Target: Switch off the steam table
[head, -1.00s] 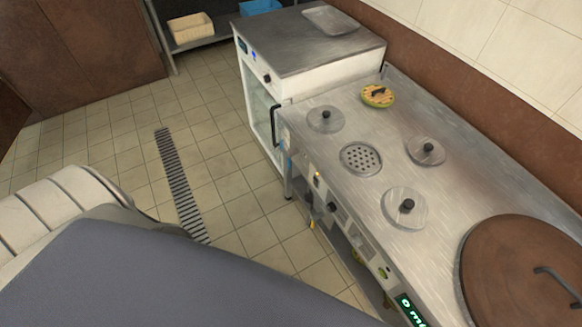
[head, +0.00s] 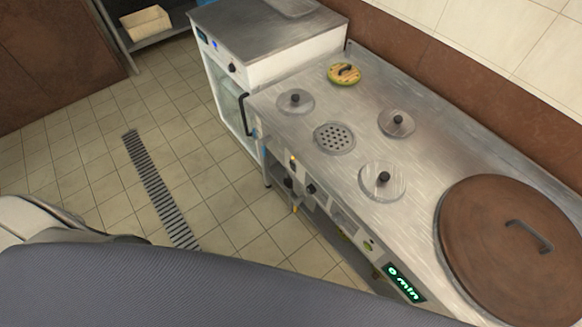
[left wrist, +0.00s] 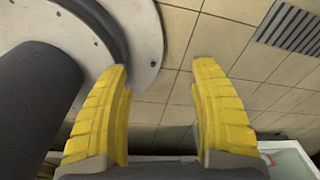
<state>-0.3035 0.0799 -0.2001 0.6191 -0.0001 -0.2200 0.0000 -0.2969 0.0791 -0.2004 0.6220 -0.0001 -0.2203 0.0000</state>
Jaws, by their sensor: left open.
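The steam table (head: 345,185) is a long steel counter across the right half of the head view. Its top carries several lidded wells, a perforated plate (head: 334,138) and a large brown lid (head: 515,240). Its front panel has dark knobs (head: 310,188), a small amber light (head: 293,159) and a green display (head: 404,282) that reads "0 min". My left gripper (left wrist: 163,100) shows in the left wrist view, with its yellow fingers wide apart and nothing between them. Floor tiles lie beyond the fingers. My right gripper is in neither current view.
A white cabinet (head: 240,75) with a steel top, glass door and black handle adjoins the counter's far end. A shelf with a beige bin (head: 147,23) stands at the back. The tiled floor (head: 215,205) with a drain grate (head: 158,190) is clear.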

